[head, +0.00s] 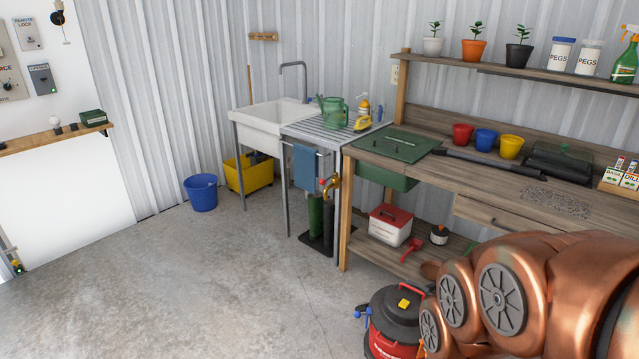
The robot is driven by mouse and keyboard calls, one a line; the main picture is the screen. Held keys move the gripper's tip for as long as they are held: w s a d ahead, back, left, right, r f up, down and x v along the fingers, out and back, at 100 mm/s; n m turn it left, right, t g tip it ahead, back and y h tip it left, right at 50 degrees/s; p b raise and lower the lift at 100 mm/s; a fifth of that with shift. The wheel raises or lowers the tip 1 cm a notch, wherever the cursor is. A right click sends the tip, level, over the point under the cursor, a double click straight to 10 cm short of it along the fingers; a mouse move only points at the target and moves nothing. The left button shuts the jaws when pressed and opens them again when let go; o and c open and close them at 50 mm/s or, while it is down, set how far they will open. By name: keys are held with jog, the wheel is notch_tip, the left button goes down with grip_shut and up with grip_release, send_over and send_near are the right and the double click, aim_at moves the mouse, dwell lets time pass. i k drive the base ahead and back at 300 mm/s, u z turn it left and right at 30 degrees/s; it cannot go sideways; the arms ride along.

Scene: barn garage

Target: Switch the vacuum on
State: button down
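A canister vacuum (385,300) with a black lid and a red body stands on the floor at the bottom of the head view, right of the middle. A yellow switch (404,303) sits on top of its lid, and a red handle arches behind it. Whether the switch is on or off cannot be told. A small blue part (362,312) shows on the vacuum's left side. My copper arm fills the lower right corner and hides the vacuum's right side. The vacuum's lower end is cut off by the frame. My gripper is not in view.
A wooden workbench (410,180) stands behind the vacuum, with a red-and-white box (391,226) on its lower shelf. A sink (272,116), a yellow bucket (258,174) and a blue bucket (201,193) are farther back. The concrete floor (200,285) at left is clear.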

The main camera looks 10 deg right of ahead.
aim_at(405, 304)
jog(key=u, duration=0.2)
jog(key=i, duration=1.15)
jog(key=z, duration=0.4)
